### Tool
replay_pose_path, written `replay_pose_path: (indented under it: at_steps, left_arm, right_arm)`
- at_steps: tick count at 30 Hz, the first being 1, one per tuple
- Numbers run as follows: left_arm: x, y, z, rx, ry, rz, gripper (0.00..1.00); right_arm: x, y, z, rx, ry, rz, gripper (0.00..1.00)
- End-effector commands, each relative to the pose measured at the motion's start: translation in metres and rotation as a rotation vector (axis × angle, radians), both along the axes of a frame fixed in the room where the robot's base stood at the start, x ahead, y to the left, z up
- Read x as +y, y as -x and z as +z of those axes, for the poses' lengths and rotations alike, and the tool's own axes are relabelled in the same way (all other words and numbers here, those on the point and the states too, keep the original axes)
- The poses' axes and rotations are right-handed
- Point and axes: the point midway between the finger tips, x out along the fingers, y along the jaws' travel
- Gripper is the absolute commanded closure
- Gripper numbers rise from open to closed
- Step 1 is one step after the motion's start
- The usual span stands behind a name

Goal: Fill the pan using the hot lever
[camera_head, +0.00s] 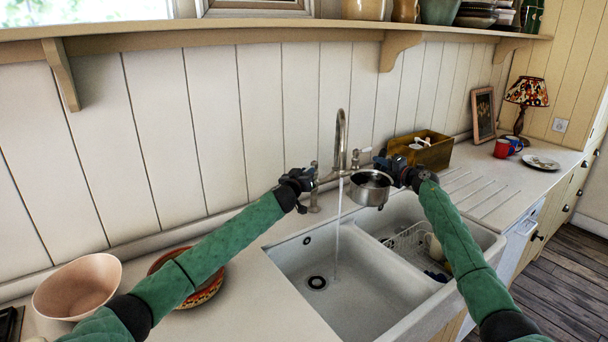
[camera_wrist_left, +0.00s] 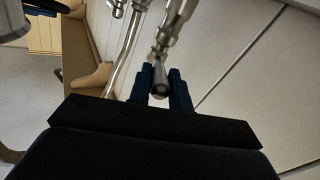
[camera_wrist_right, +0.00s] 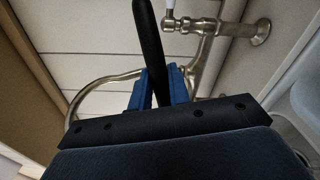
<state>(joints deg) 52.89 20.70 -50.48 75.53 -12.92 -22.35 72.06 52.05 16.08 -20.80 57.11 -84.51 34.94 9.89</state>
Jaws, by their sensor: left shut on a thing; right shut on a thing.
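The steel tap (camera_head: 341,140) stands behind the double white sink (camera_head: 284,262). My left gripper (camera_head: 309,178) is shut on the tap's left lever (camera_wrist_left: 159,80), seen between the blue fingers in the left wrist view. A thin stream of water (camera_head: 338,225) falls from the spout into the left basin. My right gripper (camera_head: 391,167) is shut on the black handle (camera_wrist_right: 150,40) of the steel pan (camera_head: 368,196). The pan is held level above the sink's divider, just right of the stream. The water appears to pass beside the pan. The pan's inside looks dark; any water in it is unclear.
A drying rack (camera_head: 408,245) sits in the right basin. A wooden box (camera_head: 428,152) stands behind it. A pink bowl (camera_head: 78,287) and a patterned dish (camera_head: 203,292) are on the left counter. A red mug (camera_head: 502,148) and plate (camera_head: 541,162) stand far right.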

Motion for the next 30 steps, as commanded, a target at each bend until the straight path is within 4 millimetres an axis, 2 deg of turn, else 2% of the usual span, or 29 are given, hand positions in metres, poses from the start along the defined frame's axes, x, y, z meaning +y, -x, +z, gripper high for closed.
replay_pose_path:
  at_steps: [1,20,21,23,24,30]
  left_arm:
    - [-0.0021,-0.0001,0.0088,-0.007,0.006,0.003,1.0]
    - [0.0018,0.0002,0.005,0.001,0.001,0.024,1.0]
    - [0.0018,0.0002,0.0048,0.001,0.0,0.024,0.74]
    - [0.0019,0.0003,0.0039,0.002,0.0,0.025,0.63]
    - [0.0019,0.0003,0.0033,0.002,0.0,0.025,0.59]
    - [0.002,0.0006,0.0011,0.004,-0.001,0.025,0.59]
  right_arm:
    - [-0.0001,-0.0001,0.0023,-0.001,-0.001,0.0,1.0]
    - [-0.0001,-0.0001,0.0021,-0.001,-0.001,0.0,1.0]
    - [-0.0001,-0.0001,0.0021,-0.001,-0.001,0.0,1.0]
    - [-0.0001,-0.0001,0.0021,-0.001,-0.001,0.0,1.0]
    - [0.0,-0.0001,0.0021,-0.001,-0.001,0.0,1.0]
    - [0.0,-0.0001,0.0017,-0.001,-0.001,0.0,1.0]
